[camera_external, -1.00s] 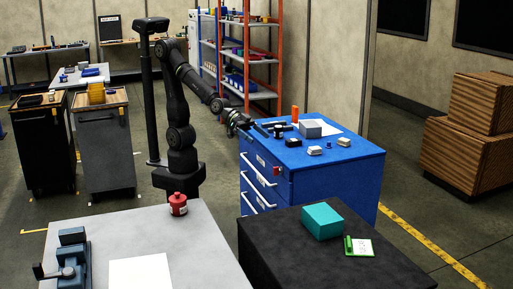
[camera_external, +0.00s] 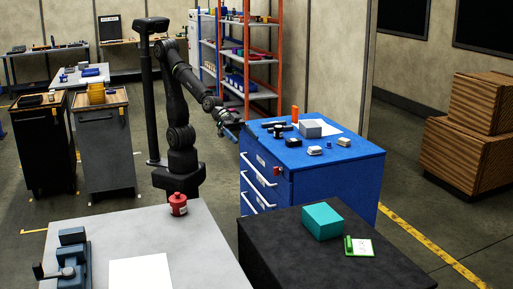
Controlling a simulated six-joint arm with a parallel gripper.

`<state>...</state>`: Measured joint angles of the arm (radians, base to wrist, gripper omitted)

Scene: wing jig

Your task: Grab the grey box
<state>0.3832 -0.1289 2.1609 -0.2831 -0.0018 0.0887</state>
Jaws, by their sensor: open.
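The grey box (camera_external: 311,129) sits on top of the blue drawer cabinet (camera_external: 345,167), partly over a white sheet. My gripper (camera_external: 232,131) is small in this view, just left of the cabinet's back left corner. It is open and apart from the grey box, which stands well to its right. The fingertips are too small to make out clearly.
An orange cylinder (camera_external: 295,114) stands behind the grey box. Dark objects (camera_external: 278,132), including a black piece (camera_external: 293,142), lie to its left and front. Small whitish boxes (camera_external: 314,150) lie in front.

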